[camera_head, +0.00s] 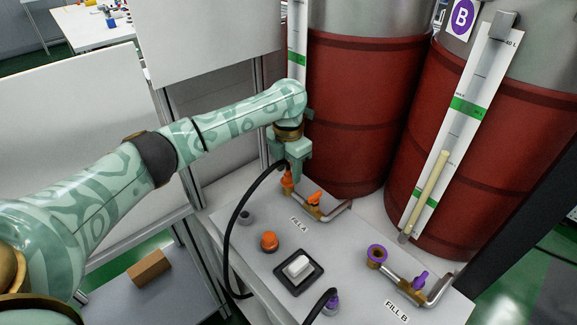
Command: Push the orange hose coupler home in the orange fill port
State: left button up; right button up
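The orange hose coupler (287,179) stands roughly upright at the orange fill port, at the left end of the FILL A pipe. A black hose (237,215) leaves its top and bends down to the left. My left gripper (297,171) points down and appears shut on the coupler's upper part, hiding some of it. The port is mostly hidden under the coupler, so I cannot tell how deep the coupler sits. An orange valve handle (315,198) is just right of it. My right gripper is not in view.
On the grey panel (325,235) are an orange knob-like part (269,241), a white rocker switch (298,266), a purple fill port (377,254), a purple valve handle (420,279) and a purple coupler (332,299) with a hose. Red drums (346,110) stand close behind.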

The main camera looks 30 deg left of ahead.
aim_at(288, 170)
pick_arm(q)
notch_tip(288, 170, up, 16)
jog(key=p, duration=0.7)
jog(key=shift+r, duration=0.15)
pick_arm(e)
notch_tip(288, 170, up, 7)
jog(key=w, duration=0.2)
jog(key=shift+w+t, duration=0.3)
